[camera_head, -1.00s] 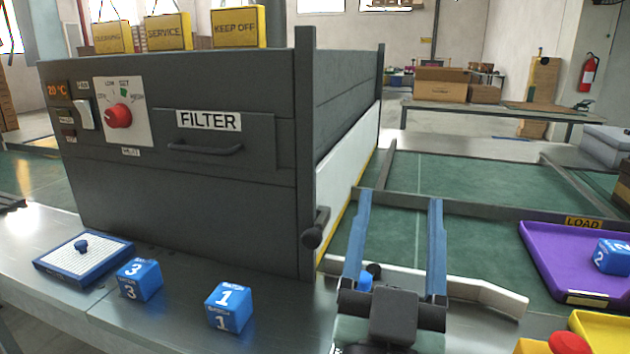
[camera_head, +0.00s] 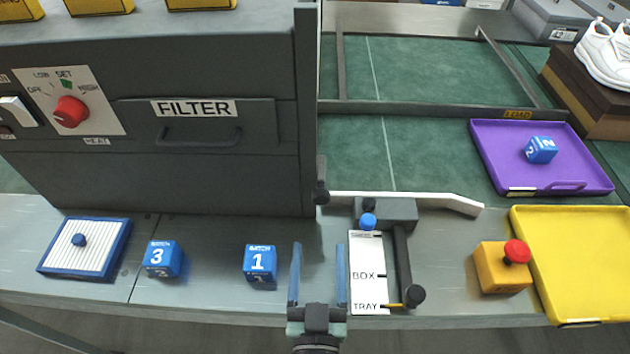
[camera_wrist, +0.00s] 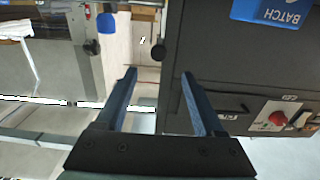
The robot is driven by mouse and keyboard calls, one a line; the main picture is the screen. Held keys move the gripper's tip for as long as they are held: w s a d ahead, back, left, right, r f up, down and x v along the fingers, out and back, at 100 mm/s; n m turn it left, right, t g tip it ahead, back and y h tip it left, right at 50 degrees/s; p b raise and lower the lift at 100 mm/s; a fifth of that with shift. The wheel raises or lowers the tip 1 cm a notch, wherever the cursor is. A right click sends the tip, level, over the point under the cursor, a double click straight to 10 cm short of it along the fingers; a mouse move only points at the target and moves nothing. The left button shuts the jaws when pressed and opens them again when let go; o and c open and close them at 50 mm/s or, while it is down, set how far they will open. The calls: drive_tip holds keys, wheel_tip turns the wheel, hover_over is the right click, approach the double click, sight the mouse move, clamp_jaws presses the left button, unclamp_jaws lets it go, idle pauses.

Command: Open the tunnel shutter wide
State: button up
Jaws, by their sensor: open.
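The tunnel is the dark grey housing (camera_head: 230,185) marked FILTER. At its front right corner is a black knob (camera_head: 320,195) on a short lever; it also shows in the wrist view as a black knob (camera_wrist: 158,50). The shutter panel cannot be made out clearly now; the tunnel's right side is nearly edge-on. My gripper (camera_head: 318,248) is open and empty over the bench, on the near side of the knob and apart from it. In the wrist view my gripper (camera_wrist: 157,76) has the knob in line with the gap between its fingers.
Blue cube 1 (camera_head: 260,264) stands close left of my gripper, with cube 3 (camera_head: 162,258) further left. A white guide rail (camera_head: 405,198) lies beyond; a red-button box (camera_head: 503,267) stands right.

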sight(321, 202)
drive_tip(key=w+p, duration=0.1)
drive_tip(key=w, duration=1.1)
drive_tip(key=shift+w+d, duration=0.1)
drive_tip(key=shift+w, duration=0.15)
clamp_jaws()
idle(1.0)
